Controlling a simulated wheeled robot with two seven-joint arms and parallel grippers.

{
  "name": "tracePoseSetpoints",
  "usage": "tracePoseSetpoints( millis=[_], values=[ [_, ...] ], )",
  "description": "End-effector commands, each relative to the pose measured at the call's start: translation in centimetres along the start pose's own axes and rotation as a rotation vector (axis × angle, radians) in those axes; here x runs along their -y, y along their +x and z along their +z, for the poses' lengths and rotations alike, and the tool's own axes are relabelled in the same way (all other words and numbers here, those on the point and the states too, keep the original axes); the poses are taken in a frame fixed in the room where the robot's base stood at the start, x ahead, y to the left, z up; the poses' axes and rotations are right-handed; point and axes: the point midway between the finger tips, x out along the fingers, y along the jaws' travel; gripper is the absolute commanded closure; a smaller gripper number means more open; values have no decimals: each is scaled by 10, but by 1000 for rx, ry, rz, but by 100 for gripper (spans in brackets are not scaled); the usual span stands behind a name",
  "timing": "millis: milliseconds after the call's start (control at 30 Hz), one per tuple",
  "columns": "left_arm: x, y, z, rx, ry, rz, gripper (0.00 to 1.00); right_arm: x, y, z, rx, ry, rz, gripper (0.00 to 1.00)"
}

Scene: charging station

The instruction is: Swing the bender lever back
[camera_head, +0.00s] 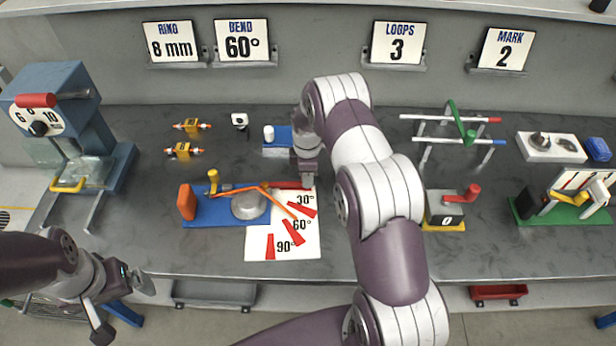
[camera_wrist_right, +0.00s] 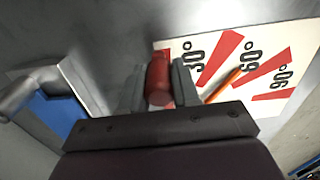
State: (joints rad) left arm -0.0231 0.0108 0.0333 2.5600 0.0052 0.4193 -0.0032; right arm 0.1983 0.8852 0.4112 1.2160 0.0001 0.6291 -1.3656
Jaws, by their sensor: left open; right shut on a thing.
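The bender has a blue base (camera_head: 205,216) with a round grey disc (camera_head: 249,206), an orange block (camera_head: 187,202) and a yellow peg (camera_head: 213,180). Its lever ends in a red handle (camera_head: 284,185) that points right, above the 30° wedge of the white angle card (camera_head: 256,240). My right gripper (camera_head: 306,180) is shut on the red handle, which shows between its fingers in the right wrist view (camera_wrist_right: 159,80). An orange rod (camera_head: 280,202) runs across the disc and bends toward the 60° mark. My left gripper (camera_head: 122,308) is open and empty in front of the table's front edge.
A blue press (camera_head: 60,100) stands at the far left. Orange-tipped pieces (camera_head: 184,150) lie behind the bender. A counter block with a red lever (camera_head: 446,208) and a rack (camera_head: 452,138) stand right of my right arm. Signs (camera_head: 242,43) line the back wall; one reads BEND 60°.

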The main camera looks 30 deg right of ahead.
Motion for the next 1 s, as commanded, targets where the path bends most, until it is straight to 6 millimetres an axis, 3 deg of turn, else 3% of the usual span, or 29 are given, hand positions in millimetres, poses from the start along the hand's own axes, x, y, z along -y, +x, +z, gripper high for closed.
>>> tracePoseSetpoints(
  millis=[200,233,300,667,767,1000],
  values=[
    [0,0,0,0,0,0,0,0,0,0,0,-1,-1,100],
    [0,0,0,0,0,0,0,0,0,0,0,-1,-1,66],
    [0,0,0,0,0,0,0,0,0,0,0,0,-1,43],
    [0,2,0,0,0,0,0,0,-6,0,0,1,2,43],
    [0,7,1,0,0,0,0,-1,-25,0,-1,1,4,43],
    [0,18,2,0,0,0,0,-1,-90,0,-1,0,5,43]
  ],
)
